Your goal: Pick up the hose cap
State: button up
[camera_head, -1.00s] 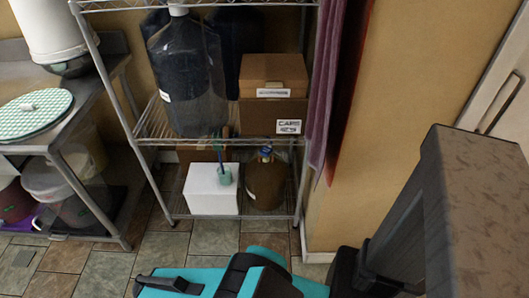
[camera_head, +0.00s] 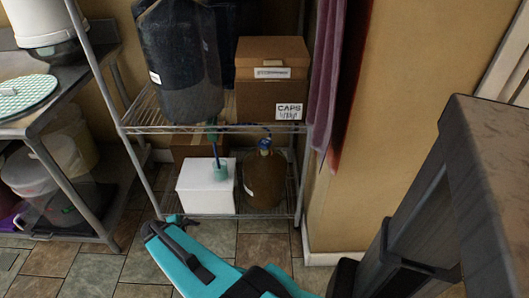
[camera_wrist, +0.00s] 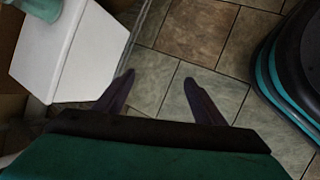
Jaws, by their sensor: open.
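I cannot say for certain which piece is the hose cap. A small teal cup-like piece with a thin blue stem (camera_head: 220,173) stands on a white box (camera_head: 203,196) on the bottom rack shelf. A brown jug (camera_head: 265,185) beside it has a blue fitting (camera_head: 265,144) on its neck. In the wrist view, part of the teal piece (camera_wrist: 38,8) shows on the white box (camera_wrist: 75,50) at upper left. My gripper (camera_wrist: 160,82) is open and empty over the floor tiles, to the right of the box and apart from it.
The wire rack (camera_head: 150,128) has posts and a middle shelf above the white box. A steel table (camera_head: 55,115) stands left. Tiled floor (camera_head: 110,270) in front is free.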

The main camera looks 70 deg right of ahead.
jog(key=d+r+n+h+b, duration=0.2)
jog(key=d+h+b, duration=0.15)
jog(key=d, duration=0.95)
jog(key=n+g+h+b, duration=0.1)
jog(key=n+h+b, duration=0.55)
jog(key=b, duration=0.45)
send_near(261, 146)
jog(key=x, duration=0.3)
jog(key=shift+d+r+n, duration=0.2)
jog(key=shift+d+n, duration=0.05)
jog(key=shift+d, duration=0.1)
jog(key=shift+d+y, duration=0.1)
jog(key=shift+y, duration=0.2)
jog(key=shift+s+d+f, duration=0.1)
jog(key=shift+d+f, duration=0.1)
jog(key=shift+d, duration=0.3)
jog(key=b+x, duration=0.2)
jog(key=x, duration=0.4)
jog(key=shift+s, duration=0.1)
jog(key=shift+s+d, duration=0.15)
jog(key=shift+d, duration=0.5)
